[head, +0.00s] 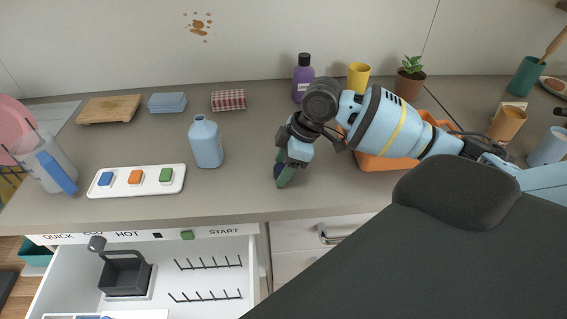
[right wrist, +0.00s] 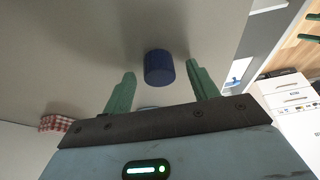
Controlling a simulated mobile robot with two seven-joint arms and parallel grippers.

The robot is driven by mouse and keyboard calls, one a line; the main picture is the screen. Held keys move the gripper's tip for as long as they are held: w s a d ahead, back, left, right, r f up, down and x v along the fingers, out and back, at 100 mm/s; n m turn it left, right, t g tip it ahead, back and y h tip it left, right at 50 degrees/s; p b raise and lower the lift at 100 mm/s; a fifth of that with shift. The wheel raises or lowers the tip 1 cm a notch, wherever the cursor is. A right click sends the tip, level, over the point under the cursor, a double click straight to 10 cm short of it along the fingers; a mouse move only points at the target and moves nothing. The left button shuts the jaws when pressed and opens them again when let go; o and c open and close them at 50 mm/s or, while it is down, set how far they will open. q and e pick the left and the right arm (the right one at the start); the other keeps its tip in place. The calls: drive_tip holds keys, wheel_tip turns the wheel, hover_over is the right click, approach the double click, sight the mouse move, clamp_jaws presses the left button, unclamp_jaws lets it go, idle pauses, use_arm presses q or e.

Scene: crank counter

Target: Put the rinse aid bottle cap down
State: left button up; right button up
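The dark blue, round bottle cap (right wrist: 158,67) is on the grey counter in the right wrist view, between the green fingers of my right gripper (right wrist: 160,84). A gap shows on each side of it, so the gripper is open around the cap. In the head view my right gripper (head: 282,176) points down at the counter near its front edge. It mostly hides the cap there, with only a dark bit showing. The light blue bottle (head: 207,145) stands upright to the left of the gripper, with no dark cap on its neck. My left gripper is not in view.
A white tray (head: 150,188) with blue, orange and green blocks lies at the left. An orange crate (head: 385,163) is behind my right arm. A purple bottle (head: 303,82) stands at the back. An open drawer (head: 205,252) sits below the counter. Counter between bottle and gripper is clear.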

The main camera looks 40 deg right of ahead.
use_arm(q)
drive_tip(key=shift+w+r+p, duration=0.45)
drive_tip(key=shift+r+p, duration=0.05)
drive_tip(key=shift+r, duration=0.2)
use_arm(e)
drive_tip(key=v, duration=1.2)
